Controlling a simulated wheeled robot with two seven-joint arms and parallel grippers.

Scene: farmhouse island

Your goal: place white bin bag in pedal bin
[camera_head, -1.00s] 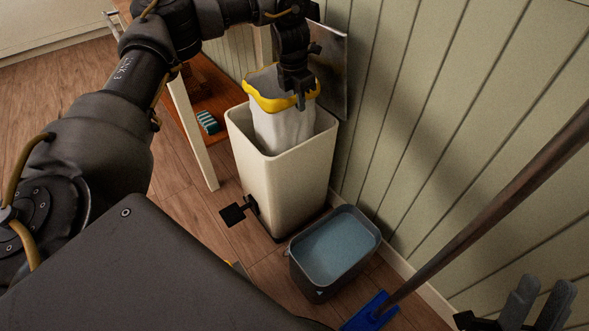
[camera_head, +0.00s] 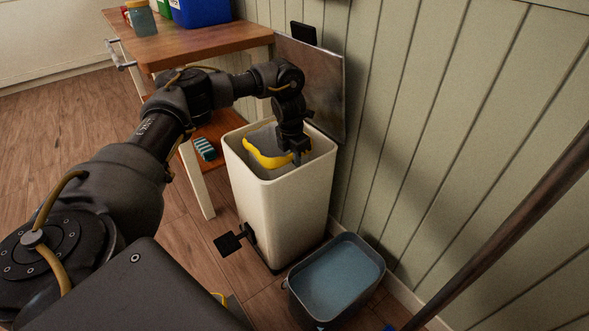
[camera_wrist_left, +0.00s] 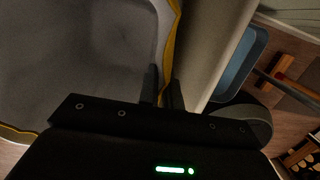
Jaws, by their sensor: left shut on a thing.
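The cream pedal bin (camera_head: 270,205) stands upright by the panelled wall with its lid (camera_head: 318,80) raised at the back. The white bin bag with a yellow rim (camera_head: 262,155) is inside the bin's mouth, its rim a little below the bin's top edge. My left gripper (camera_head: 297,158) reaches down into the bin and is shut on the bag's yellow rim. In the left wrist view the rim (camera_wrist_left: 170,50) runs down between the fingers (camera_wrist_left: 163,92), with the grey inside of the bag to the left. The bag's lower part is hidden by the bin. My right gripper is not in view.
A grey tub of blue water (camera_head: 338,280) stands on the floor right of the bin. A wooden pole (camera_head: 500,225) slants across the right. A wooden table (camera_head: 185,48) with a blue box (camera_head: 200,10) stands behind left. The black pedal (camera_head: 229,243) sticks out left.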

